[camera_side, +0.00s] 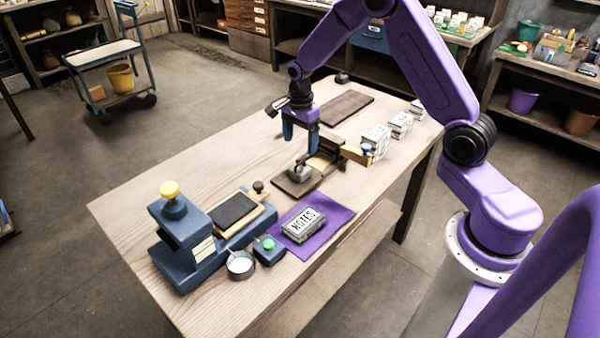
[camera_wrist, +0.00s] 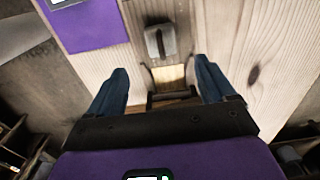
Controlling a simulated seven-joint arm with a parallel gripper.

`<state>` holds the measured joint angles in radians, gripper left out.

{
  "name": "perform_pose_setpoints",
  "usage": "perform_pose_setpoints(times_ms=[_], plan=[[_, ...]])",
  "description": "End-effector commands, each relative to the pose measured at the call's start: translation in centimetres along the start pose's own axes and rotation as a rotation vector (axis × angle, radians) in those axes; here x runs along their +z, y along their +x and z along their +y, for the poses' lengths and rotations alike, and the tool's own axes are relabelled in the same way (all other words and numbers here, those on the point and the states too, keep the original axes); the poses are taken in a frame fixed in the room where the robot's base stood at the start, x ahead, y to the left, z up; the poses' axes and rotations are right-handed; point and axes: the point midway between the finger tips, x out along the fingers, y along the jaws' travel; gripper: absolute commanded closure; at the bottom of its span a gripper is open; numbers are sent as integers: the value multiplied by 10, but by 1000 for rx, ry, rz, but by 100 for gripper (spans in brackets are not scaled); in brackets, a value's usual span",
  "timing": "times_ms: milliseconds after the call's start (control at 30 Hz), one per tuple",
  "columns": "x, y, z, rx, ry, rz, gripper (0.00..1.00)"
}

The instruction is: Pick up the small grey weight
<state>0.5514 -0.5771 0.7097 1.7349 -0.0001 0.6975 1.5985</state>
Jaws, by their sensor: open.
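The small grey weight (camera_side: 299,172) sits on a dark brown board (camera_side: 285,187) near the middle of the table in the side view. In the wrist view the weight (camera_wrist: 160,40) is a grey block with a darker strip on top, beyond the fingertips and roughly centred between them. My gripper (camera_side: 300,140) is above the weight and apart from it, fingers pointing down. In the wrist view my gripper (camera_wrist: 161,82) has its two blue fingers spread wide, with nothing held between them.
A wooden fixture (camera_side: 325,155) stands close behind the weight. Nearby are a purple cloth (camera_side: 335,218) with a NOTES tin (camera_side: 303,225), a blue press (camera_side: 178,235) and white boxes (camera_side: 377,138). The table's left part (camera_side: 190,170) is clear.

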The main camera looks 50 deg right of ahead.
Motion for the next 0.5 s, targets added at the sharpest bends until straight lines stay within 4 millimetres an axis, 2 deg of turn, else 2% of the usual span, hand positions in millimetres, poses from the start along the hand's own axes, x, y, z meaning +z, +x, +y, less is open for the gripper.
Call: perform_pose_setpoints(times_ms=[33,200,500], plan=[[0,11,1,4,-1,0,17],[0,38,0,2,-1,0,17],[0,58,0,0,-2,0,17]])
